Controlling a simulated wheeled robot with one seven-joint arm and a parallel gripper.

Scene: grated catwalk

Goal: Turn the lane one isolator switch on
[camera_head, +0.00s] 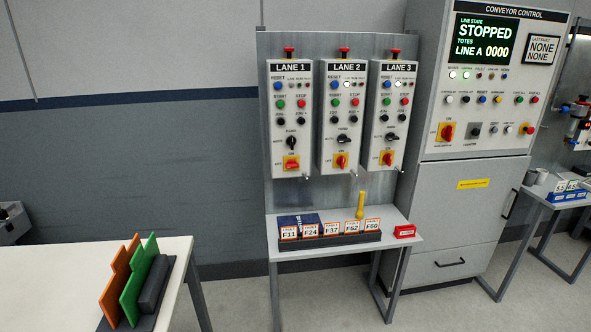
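The lane 1 panel (292,118) is the leftmost of three grey boxes on an upright board. The handle appears to lie sideways, while the red handles on the lane 2 isolator (341,160) and lane 3 isolator (388,158) look closer to upright. The small lettering around the lane 1 handle is too small to read surely. My gripper is not in view.
Below the panels, a narrow bench (300,262) holds a rack of fault cards (330,243) and a yellow tool (360,212). A conveyor control cabinet (470,210) stands to the right. A white table (60,270) is at front left, with open floor between.

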